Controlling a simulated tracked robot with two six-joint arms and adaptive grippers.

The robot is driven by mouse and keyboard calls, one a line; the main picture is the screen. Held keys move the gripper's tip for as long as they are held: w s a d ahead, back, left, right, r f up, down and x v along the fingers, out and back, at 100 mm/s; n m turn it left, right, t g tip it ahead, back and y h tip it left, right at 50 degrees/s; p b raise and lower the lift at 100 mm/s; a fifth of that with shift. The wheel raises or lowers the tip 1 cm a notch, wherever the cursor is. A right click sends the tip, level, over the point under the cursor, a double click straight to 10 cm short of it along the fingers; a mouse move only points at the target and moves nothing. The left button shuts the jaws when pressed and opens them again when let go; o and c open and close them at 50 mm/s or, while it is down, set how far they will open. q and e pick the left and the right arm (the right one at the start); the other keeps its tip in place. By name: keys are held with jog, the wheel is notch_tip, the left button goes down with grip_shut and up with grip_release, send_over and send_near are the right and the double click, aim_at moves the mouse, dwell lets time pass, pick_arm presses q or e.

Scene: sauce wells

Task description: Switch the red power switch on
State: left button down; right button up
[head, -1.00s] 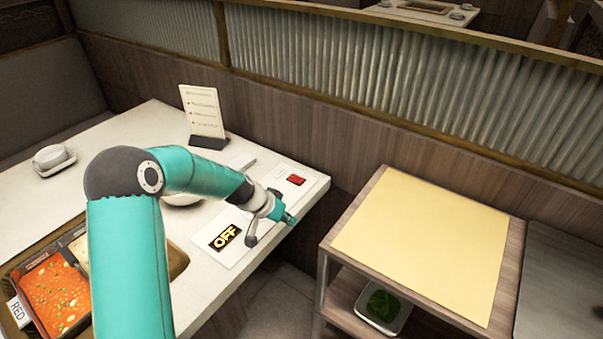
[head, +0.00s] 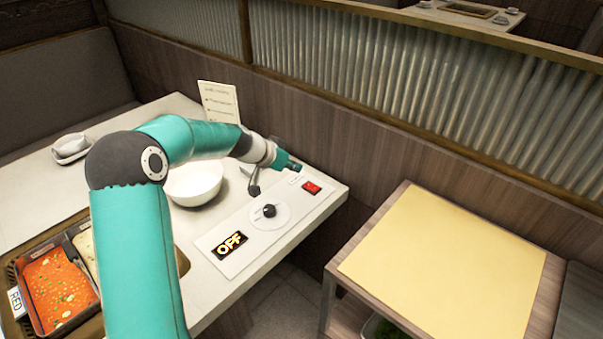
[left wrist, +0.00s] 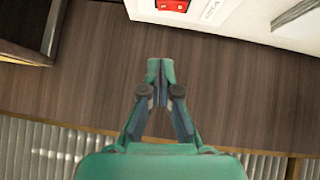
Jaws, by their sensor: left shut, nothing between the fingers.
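The red power switch (head: 312,187) sits at the far right end of a white control panel (head: 275,225) on the table. The panel also holds a black round knob (head: 269,211) and a display reading OFF (head: 229,245). In the left wrist view the red switch (left wrist: 172,5) is at the top edge, partly cut off. My left gripper (head: 297,167) is shut and empty, above and behind the panel, just left of the switch and apart from it. Its shut fingertips (left wrist: 160,65) point toward the switch in the left wrist view. My right gripper is not in view.
A wooden wall (head: 340,150) runs behind the table. A cart with a yellow top (head: 440,260) stands at the right.

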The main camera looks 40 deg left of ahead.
pick_arm(q)
jog(key=p, duration=0.2)
send_over(316, 188)
jog(key=s, duration=0.1)
jog(key=f, duration=0.6)
jog(key=shift+s+a+f, duration=0.2)
jog(key=shift+a+f, duration=0.05)
jog(key=shift+a, duration=0.15)
notch_tip(316, 188, down, 3)
jog(key=shift+s+d+r+b, duration=0.1)
jog(key=shift+s+b, duration=0.05)
jog(key=shift+b, duration=0.8)
jog(key=shift+f, duration=0.55)
jog(key=shift+d+f+b, duration=0.15)
jog(key=shift+f+b, duration=0.15)
jog(key=shift+b, duration=0.4)
jog(key=shift+r, duration=0.15)
jog(key=shift+a+r, duration=0.25)
jog(key=shift+a, duration=0.5)
